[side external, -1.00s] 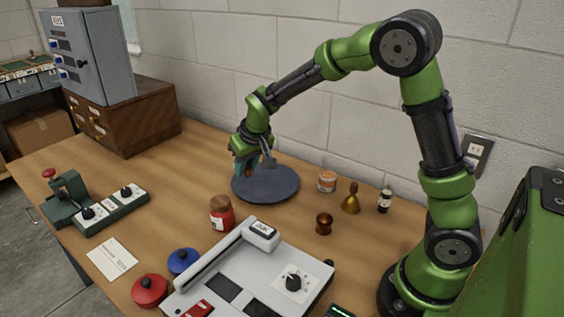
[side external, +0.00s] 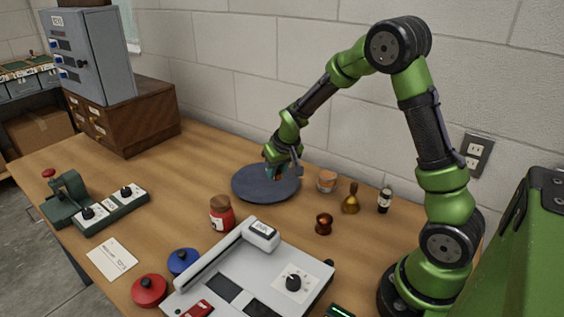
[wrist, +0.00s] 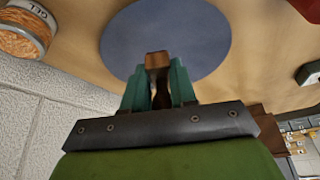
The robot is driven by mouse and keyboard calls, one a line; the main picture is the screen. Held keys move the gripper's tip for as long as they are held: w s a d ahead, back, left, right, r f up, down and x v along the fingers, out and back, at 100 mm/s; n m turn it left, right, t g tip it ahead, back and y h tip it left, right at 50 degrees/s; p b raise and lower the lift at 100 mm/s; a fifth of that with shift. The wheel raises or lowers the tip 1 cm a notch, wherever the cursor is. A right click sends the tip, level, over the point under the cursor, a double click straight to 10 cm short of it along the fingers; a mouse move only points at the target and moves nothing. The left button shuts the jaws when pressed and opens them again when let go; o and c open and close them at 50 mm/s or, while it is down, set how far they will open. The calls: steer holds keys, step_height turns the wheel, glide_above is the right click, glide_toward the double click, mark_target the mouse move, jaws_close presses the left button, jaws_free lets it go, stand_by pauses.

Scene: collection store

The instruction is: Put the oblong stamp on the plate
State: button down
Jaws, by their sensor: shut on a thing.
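My gripper (side external: 276,174) is shut on the oblong stamp (wrist: 157,62), a brown wooden piece between the teal fingers in the wrist view. In the side view the stamp is mostly hidden by the fingers. The plate (side external: 262,190) is a round, dark blue-grey disc on the table. It also shows in the wrist view (wrist: 190,35), behind the stamp. My gripper appears over the back right part of the plate in the side view. I cannot tell whether the stamp touches the plate.
A jar with an orange band (side external: 327,181), a brass bell (side external: 350,202), a small bottle (side external: 384,200) and a brown turned piece (side external: 323,223) stand right of the plate. A red jar (side external: 222,217) and a grey-white device (side external: 250,280) are in front.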

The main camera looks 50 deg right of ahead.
glide_above(267, 183)
steer(key=shift+f, duration=1.95)
steer(key=shift+s+f, duration=0.1)
steer(key=shift+f, duration=0.05)
steer(key=c, duration=0.9)
jaws_free()
